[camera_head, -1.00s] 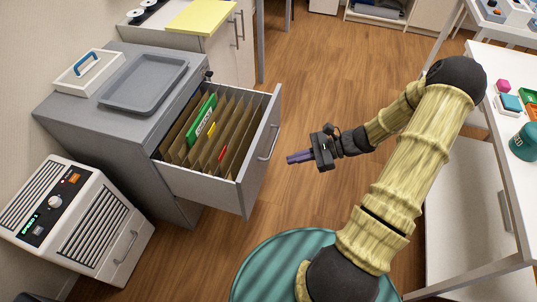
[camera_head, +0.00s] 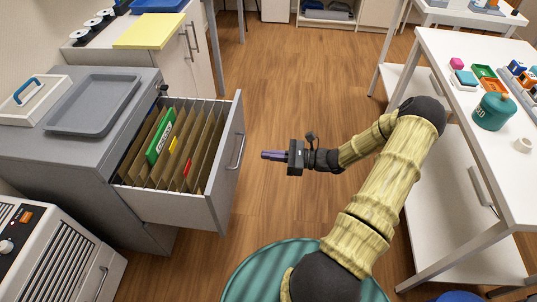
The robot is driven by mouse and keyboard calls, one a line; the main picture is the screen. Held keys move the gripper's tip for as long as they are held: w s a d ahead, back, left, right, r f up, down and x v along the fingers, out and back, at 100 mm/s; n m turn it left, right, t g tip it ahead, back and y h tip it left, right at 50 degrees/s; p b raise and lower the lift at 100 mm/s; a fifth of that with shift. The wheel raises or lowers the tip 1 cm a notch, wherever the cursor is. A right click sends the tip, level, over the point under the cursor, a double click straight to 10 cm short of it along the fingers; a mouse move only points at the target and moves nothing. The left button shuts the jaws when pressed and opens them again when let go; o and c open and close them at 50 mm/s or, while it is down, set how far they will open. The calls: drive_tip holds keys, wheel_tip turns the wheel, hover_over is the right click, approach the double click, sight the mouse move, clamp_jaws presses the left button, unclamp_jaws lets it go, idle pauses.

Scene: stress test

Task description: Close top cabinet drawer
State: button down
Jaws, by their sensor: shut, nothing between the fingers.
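The grey cabinet (camera_head: 95,160) stands at the left. Its top drawer (camera_head: 170,207) is pulled far out to the right and holds brown hanging folders, a green folder (camera_head: 161,137) and small coloured tabs. The drawer's front panel (camera_head: 227,170) carries a metal handle (camera_head: 238,152) on its outer face. My gripper (camera_head: 265,155) is shut and empty. It points left toward the drawer front, a little to the right of the handle in the picture, with a gap of floor showing between them.
A grey tray (camera_head: 95,104) and a white box with a blue handle (camera_head: 34,97) sit on the cabinet. A white appliance (camera_head: 55,255) stands in front of it. A white table (camera_head: 455,110) with small items is at the right. Wooden floor lies open beyond my arm.

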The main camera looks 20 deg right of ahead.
sight(225, 150)
drive_tip(key=b+x, duration=0.1)
drive_tip(key=x, duration=1)
drive_tip(key=shift+w+a+b, duration=0.15)
drive_tip(key=shift+a+b, duration=0.05)
drive_tip(key=shift+b, duration=0.2)
drive_tip(key=shift+w, duration=0.1)
